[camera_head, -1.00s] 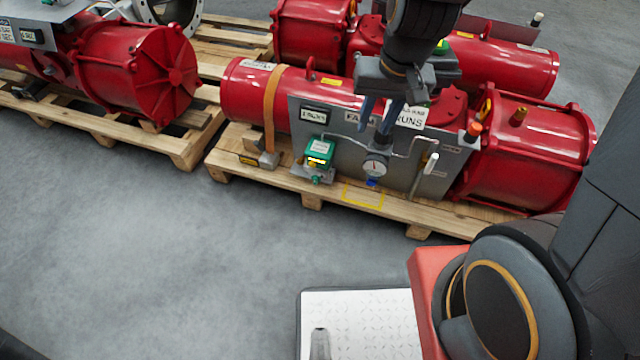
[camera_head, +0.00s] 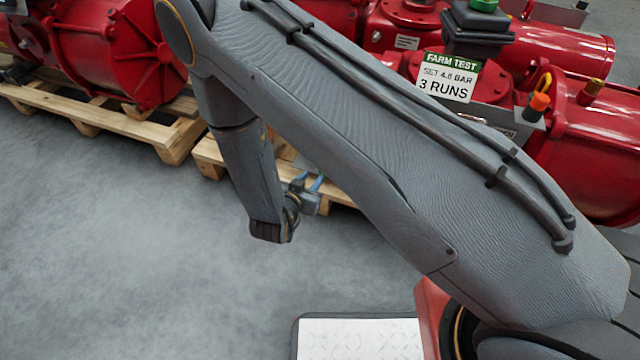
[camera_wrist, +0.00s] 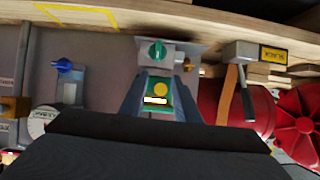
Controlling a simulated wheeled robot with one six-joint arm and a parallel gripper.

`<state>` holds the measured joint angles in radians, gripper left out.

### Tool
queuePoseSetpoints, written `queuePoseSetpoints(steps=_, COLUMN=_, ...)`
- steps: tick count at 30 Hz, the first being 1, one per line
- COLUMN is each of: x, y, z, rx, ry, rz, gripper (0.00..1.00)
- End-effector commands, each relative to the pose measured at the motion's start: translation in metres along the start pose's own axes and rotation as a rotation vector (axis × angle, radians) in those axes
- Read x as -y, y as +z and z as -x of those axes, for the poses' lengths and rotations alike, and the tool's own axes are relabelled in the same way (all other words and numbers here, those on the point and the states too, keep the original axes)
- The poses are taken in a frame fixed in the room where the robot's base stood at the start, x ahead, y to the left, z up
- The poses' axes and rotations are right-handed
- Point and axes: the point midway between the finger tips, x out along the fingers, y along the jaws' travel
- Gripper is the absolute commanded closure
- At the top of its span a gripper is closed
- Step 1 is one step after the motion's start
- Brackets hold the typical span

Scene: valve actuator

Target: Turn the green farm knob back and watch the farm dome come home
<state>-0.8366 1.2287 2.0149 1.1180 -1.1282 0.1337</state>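The green knob (camera_wrist: 155,51) sits on a bracketed unit on the grey panel in the wrist view, which shows the scene upside down. A green box with a yellow button (camera_wrist: 160,90) appears between my fingers. My gripper (camera_wrist: 161,78) is open, its two fingers apart, with the knob just beyond their tips; contact cannot be told. In the head view my gripper (camera_head: 316,188) hangs low before the pallet, and my arm hides the knob. A green dome (camera_head: 484,4) tops a black box behind the FARM TEST sign (camera_head: 447,77), cut by the upper edge.
A blue knob (camera_wrist: 63,65) and a gauge (camera_wrist: 40,120) are beside the unit in the wrist view. A grey lever (camera_wrist: 246,95) is on its other side. Red actuators (camera_head: 115,50) stand on wooden pallets (camera_head: 160,143). The grey floor (camera_head: 120,270) at left is clear.

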Motion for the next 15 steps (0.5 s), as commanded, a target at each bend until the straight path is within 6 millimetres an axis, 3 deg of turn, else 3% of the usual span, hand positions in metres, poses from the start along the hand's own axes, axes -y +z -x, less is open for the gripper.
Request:
queuePoseSetpoints(steps=1, x=-0.001, y=0.015, z=-0.005, rx=-0.03, ry=0.004, rz=0.01, gripper=0.71)
queuePoseSetpoints(steps=4, x=-0.005, y=0.023, z=-0.006, rx=-0.075, ry=0.013, rz=0.019, gripper=0.71)
queuePoseSetpoints(steps=8, x=-0.007, y=0.024, z=-0.011, rx=-0.096, ry=0.019, rz=0.02, gripper=0.71)
queuePoseSetpoints(steps=15, x=-0.008, y=0.021, z=-0.046, rx=-0.095, ry=0.021, rz=0.019, gripper=0.71)
